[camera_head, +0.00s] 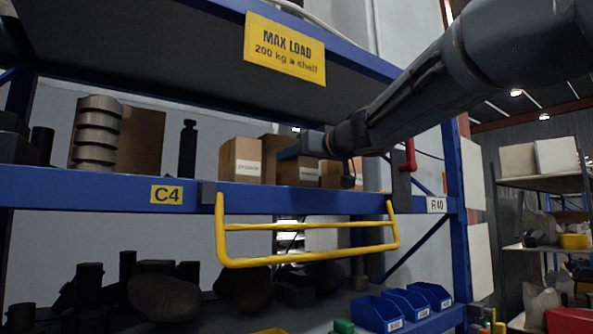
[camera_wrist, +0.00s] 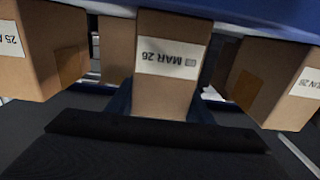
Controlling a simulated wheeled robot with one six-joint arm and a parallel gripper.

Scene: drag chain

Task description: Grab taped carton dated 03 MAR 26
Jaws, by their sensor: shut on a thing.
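The carton labelled MAR 26 (camera_wrist: 170,92) stands in the middle of the wrist view, its white label upside down there; the day digits are small but look like 03. My gripper (camera_wrist: 160,108) is shut on this carton, with a dark blue finger on each side of it. In the head view my gripper (camera_head: 292,153) reaches in from the right at the shelf, at a brown carton (camera_head: 298,175) with a pale label. I cannot tell whether the carton is lifted off the shelf. Tape on the held carton is not clear.
A carton (camera_wrist: 35,50) stands close on the left and another (camera_wrist: 270,85) on the right in the wrist view, both with brown patches. The blue shelf beam (camera_head: 100,188) and a yellow rail (camera_head: 310,261) run in front. A red handle (camera_head: 409,155) is near my arm.

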